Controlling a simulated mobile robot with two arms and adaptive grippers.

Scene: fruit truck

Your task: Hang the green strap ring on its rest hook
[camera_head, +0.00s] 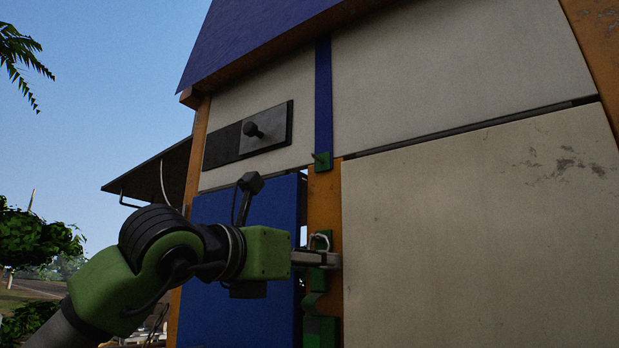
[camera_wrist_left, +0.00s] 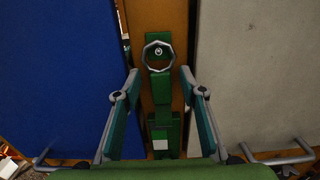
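The green strap (camera_wrist_left: 160,92) runs up an orange post, with a pale metal ring (camera_wrist_left: 158,54) at its upper end. In the wrist view a small round peg-like end shows inside the ring, over a green plate; I cannot tell whether the ring hangs on it. In the head view the ring (camera_head: 320,240) is just above my left gripper (camera_head: 328,259). In the wrist view the left gripper's fingers (camera_wrist_left: 160,72) are apart, one on each side of the strap, with no visible grip on it. Higher up, a green plate with a peg (camera_head: 321,160) ends a blue strip. My right gripper is out of view.
A blue door panel (camera_head: 217,208) is left of the post and a cream panel (camera_head: 480,230) is right of it. A grey plate with a dark knob (camera_head: 265,128) is at upper left. Metal handles (camera_wrist_left: 275,158) show low in the wrist view.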

